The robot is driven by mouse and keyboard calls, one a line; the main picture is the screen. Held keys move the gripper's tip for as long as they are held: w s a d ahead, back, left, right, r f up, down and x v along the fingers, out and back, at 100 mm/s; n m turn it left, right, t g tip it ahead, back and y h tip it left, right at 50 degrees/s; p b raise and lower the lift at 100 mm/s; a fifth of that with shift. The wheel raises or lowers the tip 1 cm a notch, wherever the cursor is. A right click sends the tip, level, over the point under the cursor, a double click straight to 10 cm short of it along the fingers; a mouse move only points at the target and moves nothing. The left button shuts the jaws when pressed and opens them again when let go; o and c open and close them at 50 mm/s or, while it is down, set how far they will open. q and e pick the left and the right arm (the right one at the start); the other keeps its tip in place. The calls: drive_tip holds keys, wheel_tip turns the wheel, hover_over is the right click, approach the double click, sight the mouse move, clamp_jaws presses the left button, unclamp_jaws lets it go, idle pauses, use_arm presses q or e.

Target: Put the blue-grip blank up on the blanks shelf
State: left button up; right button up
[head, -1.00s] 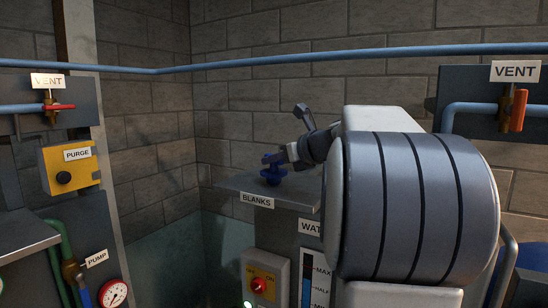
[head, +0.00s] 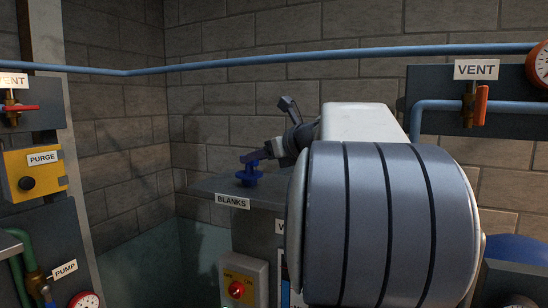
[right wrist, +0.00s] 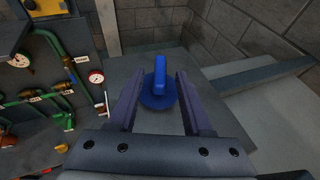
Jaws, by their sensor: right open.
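The blue-grip blank (head: 248,177) stands upright on the blanks shelf (head: 213,186), a grey ledge with a BLANKS label on its front edge. My right gripper (head: 254,157) is at the top of the blank's grip. In the right wrist view the blank (right wrist: 158,91) shows a round blue disc with an upright blue grip. The open fingers of my right gripper (right wrist: 158,88) lie on either side of it, with a visible gap at each side. My left gripper is not in view.
A switch box with a red knob (head: 236,289) is below the shelf. A yellow PURGE box (head: 33,172) and gauge pipework are at left. A VENT valve with an orange handle (head: 481,105) is at right. A blue pipe (head: 270,58) crosses the wall above.

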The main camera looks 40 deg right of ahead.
drive_tip(key=b+v, duration=0.2)
drive_tip(key=v, duration=0.6)
drive_tip(key=shift+s+b, duration=0.35)
drive_tip(key=shift+r, duration=0.1)
